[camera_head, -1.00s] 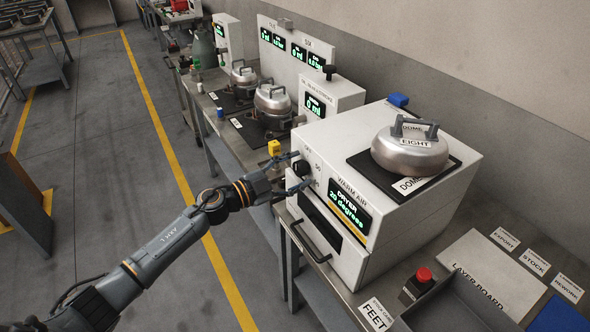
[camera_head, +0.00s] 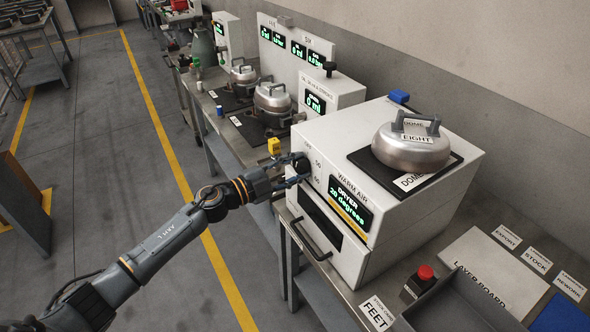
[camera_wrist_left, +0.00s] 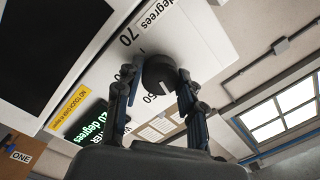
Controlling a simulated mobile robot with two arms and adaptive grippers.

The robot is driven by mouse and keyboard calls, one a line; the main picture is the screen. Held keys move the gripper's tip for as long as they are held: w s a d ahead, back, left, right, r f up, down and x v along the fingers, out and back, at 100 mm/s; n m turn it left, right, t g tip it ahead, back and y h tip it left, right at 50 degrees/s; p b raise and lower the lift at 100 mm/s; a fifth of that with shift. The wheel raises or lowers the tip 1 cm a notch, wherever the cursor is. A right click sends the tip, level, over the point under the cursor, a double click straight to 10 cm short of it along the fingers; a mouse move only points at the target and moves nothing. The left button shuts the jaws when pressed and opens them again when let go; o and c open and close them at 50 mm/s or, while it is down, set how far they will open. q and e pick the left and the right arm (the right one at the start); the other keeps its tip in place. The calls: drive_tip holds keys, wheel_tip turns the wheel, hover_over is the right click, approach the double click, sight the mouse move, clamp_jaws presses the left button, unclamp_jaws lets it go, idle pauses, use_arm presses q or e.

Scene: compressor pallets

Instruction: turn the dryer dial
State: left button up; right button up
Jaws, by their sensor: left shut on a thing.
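The dryer (camera_head: 400,215) is a white box on the bench in the head view, with a green display (camera_head: 350,203) reading "DRYER 20 degrees". Its dark round dial (camera_wrist_left: 160,73) shows in the left wrist view on the white panel, with "70" and "50" printed around it. My left gripper (camera_head: 297,172) is at the upper left of the dryer's front in the head view. In the left wrist view its two fingers (camera_wrist_left: 158,80) are on either side of the dial and shut on it. The right gripper is not in view.
A silver dome (camera_head: 410,150) sits on a black mat on top of the dryer. A handle (camera_head: 310,243) sticks out from the dryer's front below the display. A red button (camera_head: 425,272) and a grey tray (camera_head: 460,302) are at the bench's near end.

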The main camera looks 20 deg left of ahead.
use_arm(q)
drive_tip(key=m+b, duration=0.1)
drive_tip(key=m, duration=0.1)
drive_tip(key=m+b, duration=0.1)
drive_tip(key=m, duration=0.1)
drive_tip(key=shift+f+m, duration=0.2)
drive_tip(key=shift+m, duration=0.2)
drive_tip(key=m+b, duration=0.2)
drive_tip(key=m, duration=0.2)
drive_tip(key=shift+r+m+b, duration=0.1)
drive_tip(key=shift+m+b, duration=0.2)
drive_tip(key=o, duration=1.2)
drive_tip(key=shift+a, duration=0.1)
drive_tip(key=v, duration=1.2)
